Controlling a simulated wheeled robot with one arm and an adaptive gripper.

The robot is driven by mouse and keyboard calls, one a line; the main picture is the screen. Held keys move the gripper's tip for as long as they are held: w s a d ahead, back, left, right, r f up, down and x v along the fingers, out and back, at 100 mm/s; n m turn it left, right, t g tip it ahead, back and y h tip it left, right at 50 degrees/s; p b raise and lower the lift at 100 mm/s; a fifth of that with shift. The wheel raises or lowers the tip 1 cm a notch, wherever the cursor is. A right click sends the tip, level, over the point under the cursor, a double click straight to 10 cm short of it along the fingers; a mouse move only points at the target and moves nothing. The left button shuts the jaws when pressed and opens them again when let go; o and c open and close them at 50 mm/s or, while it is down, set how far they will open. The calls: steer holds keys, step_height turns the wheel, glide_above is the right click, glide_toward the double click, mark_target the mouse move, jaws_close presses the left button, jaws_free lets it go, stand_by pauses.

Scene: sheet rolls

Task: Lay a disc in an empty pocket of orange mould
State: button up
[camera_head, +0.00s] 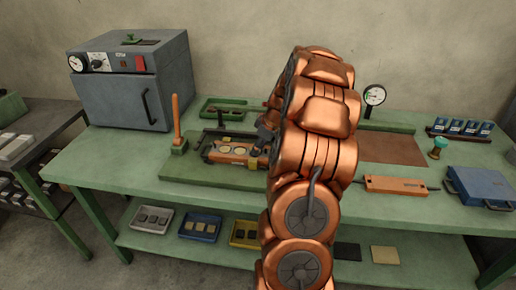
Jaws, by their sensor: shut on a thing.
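The orange mould (229,159) lies on a green board on the bench, left of my arm. Pale round shapes show in its left and middle pockets; I cannot tell whether each is a disc or a bare pocket. My gripper (264,141) is dark and small in view, over the right end of the mould. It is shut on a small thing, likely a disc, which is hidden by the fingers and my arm. The mould's right end is partly covered, so I cannot tell whether the held thing touches it.
An upright orange handle (176,118) stands left of the mould. A green tray (228,105) lies behind it. A grey oven (130,85) stands at the back left. An orange bar (395,185) and blue case (480,188) are at right. Sample trays (200,228) sit on the lower shelf.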

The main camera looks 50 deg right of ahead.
steer(key=shift+s+a+f, duration=0.15)
steer(key=shift+s+f, duration=0.1)
steer(key=shift+f, duration=0.25)
steer(key=o, duration=1.2)
steer(key=shift+r, duration=0.15)
steer(key=shift+w+r, duration=0.1)
steer(key=shift+r, duration=0.05)
steer(key=shift+d+r, duration=0.2)
steer(key=shift+r, duration=0.1)
steer(key=v, duration=1.1)
steer(key=shift+r, duration=0.2)
